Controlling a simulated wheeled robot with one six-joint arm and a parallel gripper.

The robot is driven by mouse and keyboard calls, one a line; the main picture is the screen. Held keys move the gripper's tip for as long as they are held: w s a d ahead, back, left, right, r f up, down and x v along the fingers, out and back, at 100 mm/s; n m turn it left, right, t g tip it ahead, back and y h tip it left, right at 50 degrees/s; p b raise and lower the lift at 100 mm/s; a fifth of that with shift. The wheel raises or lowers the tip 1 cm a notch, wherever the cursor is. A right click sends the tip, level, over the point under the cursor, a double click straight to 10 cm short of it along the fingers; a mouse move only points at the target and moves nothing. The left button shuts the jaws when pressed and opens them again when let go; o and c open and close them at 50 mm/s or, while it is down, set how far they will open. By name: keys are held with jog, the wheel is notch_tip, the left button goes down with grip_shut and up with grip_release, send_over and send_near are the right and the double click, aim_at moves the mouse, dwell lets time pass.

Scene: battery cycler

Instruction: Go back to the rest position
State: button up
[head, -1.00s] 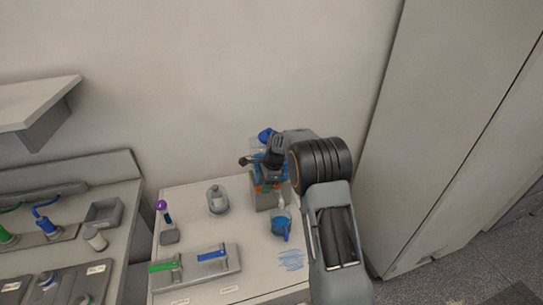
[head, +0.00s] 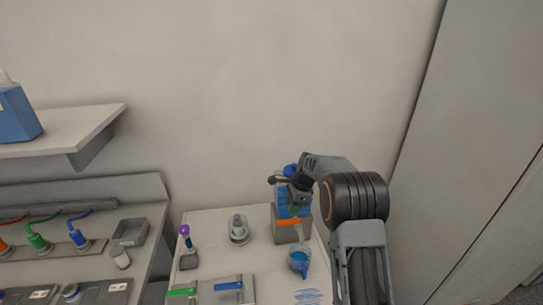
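My gripper (head: 297,186) is at the end of my arm, at the right of the white table. It is small and dark in the head view, in front of a blue-filled container with a blue cap (head: 290,170) on a grey stand (head: 284,232). I cannot tell whether the gripper touches the container or whether its fingers are open or shut. An orange part (head: 291,221) shows at the lower side of the container.
A blue cup (head: 299,263) stands in front of the stand, near blue marks on the table (head: 240,215). A glass vessel (head: 238,230), a purple-capped tube (head: 186,238) and a tray with green and blue handles (head: 218,292) are left. A shelf (head: 75,132) juts out at upper left.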

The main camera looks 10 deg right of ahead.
jog(key=s+a+r+n+t+h+b, duration=0.2)
jog(key=s+r+n+b, duration=0.1)
jog(key=s+r+n, duration=0.9)
jog(key=s+f+n+t, duration=0.1)
jog(key=s+n, duration=0.2)
jog(key=s, duration=0.5)
jog(key=s+f+n+t+h+b, duration=0.1)
jog(key=s+n, duration=0.2)
jog(key=s, duration=0.5)
jog(key=shift+s+d+t, duration=0.2)
jog(key=shift+s+t, duration=0.2)
jog(key=shift+f, duration=0.1)
